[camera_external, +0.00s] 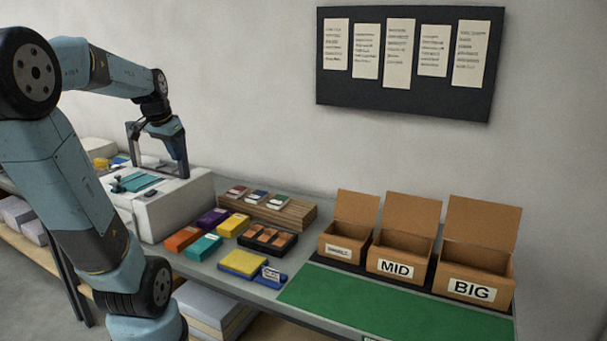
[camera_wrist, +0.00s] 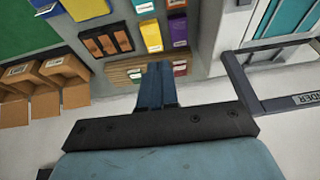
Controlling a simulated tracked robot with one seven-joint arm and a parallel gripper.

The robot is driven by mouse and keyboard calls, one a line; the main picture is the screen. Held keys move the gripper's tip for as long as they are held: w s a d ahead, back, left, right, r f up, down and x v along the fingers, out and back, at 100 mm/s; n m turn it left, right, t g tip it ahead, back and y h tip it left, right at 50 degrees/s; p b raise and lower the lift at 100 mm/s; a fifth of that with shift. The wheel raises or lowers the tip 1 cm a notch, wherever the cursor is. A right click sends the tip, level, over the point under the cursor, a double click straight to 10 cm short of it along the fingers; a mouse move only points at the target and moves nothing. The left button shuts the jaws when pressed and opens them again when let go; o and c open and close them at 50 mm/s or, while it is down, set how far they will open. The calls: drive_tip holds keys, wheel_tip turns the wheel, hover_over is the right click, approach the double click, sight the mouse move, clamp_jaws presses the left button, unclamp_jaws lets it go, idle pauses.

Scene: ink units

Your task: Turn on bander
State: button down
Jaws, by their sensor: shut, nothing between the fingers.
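The bander (camera_external: 178,212) is a white box-shaped machine at the left of the table, with a teal top panel and a dark upright frame. My arm hides part of it. In the wrist view its dark frame (camera_wrist: 239,83) is at the right, with a label that ends in "NDER", and its teal panel is at the top right corner. My gripper (camera_external: 182,174) points down above the right back part of the machine; I cannot tell whether it touches. In the wrist view the fingers (camera_wrist: 158,68) are together and empty. No power switch can be clearly made out.
Colored packs (camera_external: 200,246) and a wooden stack (camera_external: 266,212) lie right of the machine. Open cardboard boxes, including MID (camera_external: 397,266) and BIG (camera_external: 475,286), stand behind a green mat (camera_external: 380,310). A dark notice board (camera_external: 408,97) hangs on the wall.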

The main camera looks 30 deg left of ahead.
drive_tip(key=a, duration=1)
hover_over(154, 191)
drive_tip(key=s, duration=0.4)
drive_tip(key=f, duration=0.1)
drive_tip(key=shift+s+a+g, duration=0.15)
drive_tip(key=shift+g, duration=0.25)
drive_tip(key=x, duration=1.4)
drive_tip(key=shift+d, duration=0.25)
drive_tip(key=shift+f, duration=0.2)
drive_tip(key=shift+s, duration=0.8)
